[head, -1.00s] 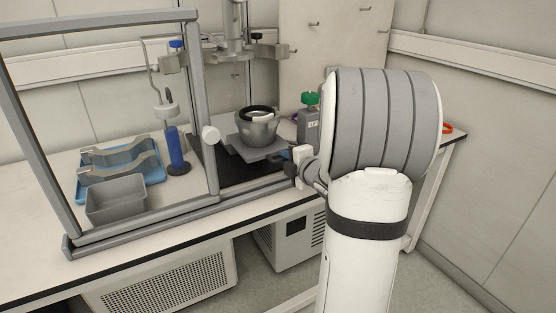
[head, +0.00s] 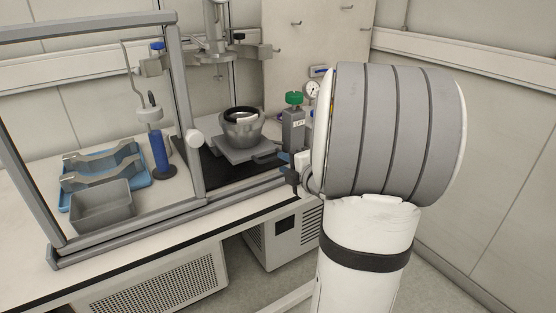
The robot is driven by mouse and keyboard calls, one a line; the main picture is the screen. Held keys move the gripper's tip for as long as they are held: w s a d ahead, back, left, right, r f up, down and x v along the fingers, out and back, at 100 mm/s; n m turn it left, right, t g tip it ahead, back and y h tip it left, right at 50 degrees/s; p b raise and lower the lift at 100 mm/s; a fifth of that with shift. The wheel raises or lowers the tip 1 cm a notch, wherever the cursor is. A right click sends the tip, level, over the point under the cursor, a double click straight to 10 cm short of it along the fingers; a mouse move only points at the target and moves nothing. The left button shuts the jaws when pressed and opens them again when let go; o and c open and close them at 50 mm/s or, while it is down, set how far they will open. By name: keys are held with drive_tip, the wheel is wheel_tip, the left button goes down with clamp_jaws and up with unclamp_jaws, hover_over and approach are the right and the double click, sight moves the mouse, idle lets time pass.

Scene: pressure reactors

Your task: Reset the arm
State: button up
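My arm, white with a large grey ribbed joint, fills the right of the head view and stands in front of the bench. A small dark part at the arm's left edge looks like part of my gripper (head: 293,177). Most of it is hidden behind the arm, and its fingers cannot be made out. It appears near the front right edge of the framed enclosure. I cannot see whether it holds anything.
A metal-framed enclosure (head: 186,110) stands on the bench (head: 150,250). Inside are a reactor vessel (head: 241,130), a blue cylinder (head: 158,152), a blue tray (head: 138,180) and a grey bin (head: 103,208).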

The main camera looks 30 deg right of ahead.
drive_tip(key=shift+s+r, duration=0.1)
drive_tip(key=shift+s, duration=0.5)
